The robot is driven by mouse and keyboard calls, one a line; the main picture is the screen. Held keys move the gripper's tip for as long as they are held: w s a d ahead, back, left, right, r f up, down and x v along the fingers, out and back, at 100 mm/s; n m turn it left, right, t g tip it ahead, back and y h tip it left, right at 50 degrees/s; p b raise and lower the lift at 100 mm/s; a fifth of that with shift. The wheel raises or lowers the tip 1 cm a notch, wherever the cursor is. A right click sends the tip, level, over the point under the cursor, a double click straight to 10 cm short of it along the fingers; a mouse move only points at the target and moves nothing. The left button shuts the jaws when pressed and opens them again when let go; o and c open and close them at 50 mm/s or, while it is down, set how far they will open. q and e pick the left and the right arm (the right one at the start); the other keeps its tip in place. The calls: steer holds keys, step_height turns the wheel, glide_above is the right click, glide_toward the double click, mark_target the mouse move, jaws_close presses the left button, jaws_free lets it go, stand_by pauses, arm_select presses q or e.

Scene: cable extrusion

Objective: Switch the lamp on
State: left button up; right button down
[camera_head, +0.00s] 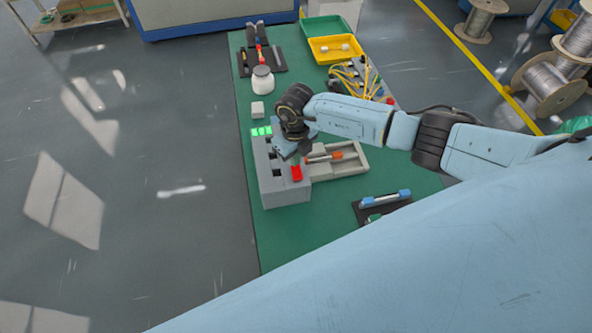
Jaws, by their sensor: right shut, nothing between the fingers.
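A grey box (283,192) with several dark slots on its top stands at the left edge of the green table. A bright green block or light (261,131) shows at its far end, and a red block (296,172) sits at its near right. I cannot tell which part is the lamp or its switch. My right gripper (284,154) is shut and empty, pointing down over the box's top. Its wrist hides part of the box, and contact with it cannot be told. My left gripper is out of view.
A grey tray (352,171) with an orange-marked tool lies right of the box. A white jar (262,80), yellow bin (335,60), green bin (326,30) and yellow cables (352,78) stand farther back. A black holder (365,217) with a blue tool lies nearer.

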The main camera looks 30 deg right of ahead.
steer(key=shift+f+b, duration=0.85)
steer(key=shift+f, duration=0.1)
stand_by(0.6)
steer(key=shift+r+p, duration=2.95)
steer(key=shift+r, duration=0.65)
steer(key=shift+f, duration=0.1)
